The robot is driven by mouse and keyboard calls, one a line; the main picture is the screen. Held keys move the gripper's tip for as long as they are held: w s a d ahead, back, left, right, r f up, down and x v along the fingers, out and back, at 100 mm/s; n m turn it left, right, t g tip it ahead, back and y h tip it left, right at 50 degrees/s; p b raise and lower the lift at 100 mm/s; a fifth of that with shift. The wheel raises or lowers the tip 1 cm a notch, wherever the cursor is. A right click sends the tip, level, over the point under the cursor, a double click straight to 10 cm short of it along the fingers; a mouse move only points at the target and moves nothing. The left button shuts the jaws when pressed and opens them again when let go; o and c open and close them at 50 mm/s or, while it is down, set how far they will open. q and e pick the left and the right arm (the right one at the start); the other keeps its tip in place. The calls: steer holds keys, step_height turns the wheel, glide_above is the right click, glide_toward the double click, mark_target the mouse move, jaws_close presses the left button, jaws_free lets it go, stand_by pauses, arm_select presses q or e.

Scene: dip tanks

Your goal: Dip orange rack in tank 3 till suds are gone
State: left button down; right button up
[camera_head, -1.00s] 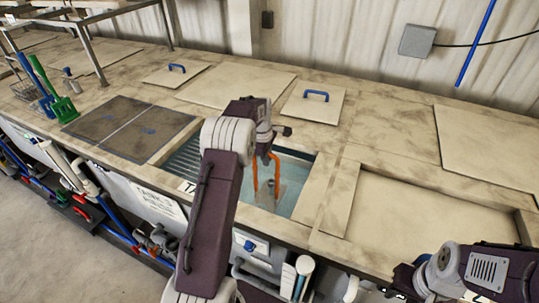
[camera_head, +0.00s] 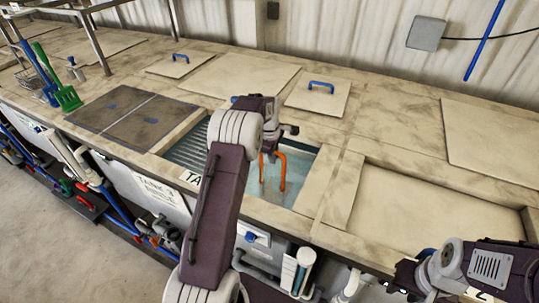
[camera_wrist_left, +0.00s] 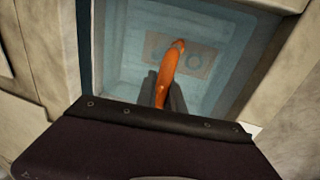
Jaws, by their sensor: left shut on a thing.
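The orange rack's handle (camera_head: 282,172) stands in an open, water-filled tank (camera_head: 303,200) in the head view. My left gripper (camera_head: 270,150) is over the tank and shut on the handle. In the left wrist view the orange handle (camera_wrist_left: 168,72) sits between the dark fingers (camera_wrist_left: 165,97). Beyond it a brownish plate with round shapes (camera_wrist_left: 185,55) shows through the pale blue water. The rack's lower part is hard to make out, and I see no clear suds. My right arm is at the bottom right; its gripper is not in view.
A sign (camera_head: 160,192) on the front appears to read tank 3 rinse. A lid with a blue handle (camera_head: 318,97) lies behind the tank. A dark drain mat (camera_head: 125,128) lies left, with green and blue tools (camera_head: 66,98) beyond. A shallow recess (camera_head: 400,215) is at right.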

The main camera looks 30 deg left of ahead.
arm_select(q)
steer(key=shift+a+r+p, duration=0.1)
steer(key=shift+a+p, duration=0.9)
steer(key=shift+a, duration=1.25)
steer(key=shift+d, duration=1.4)
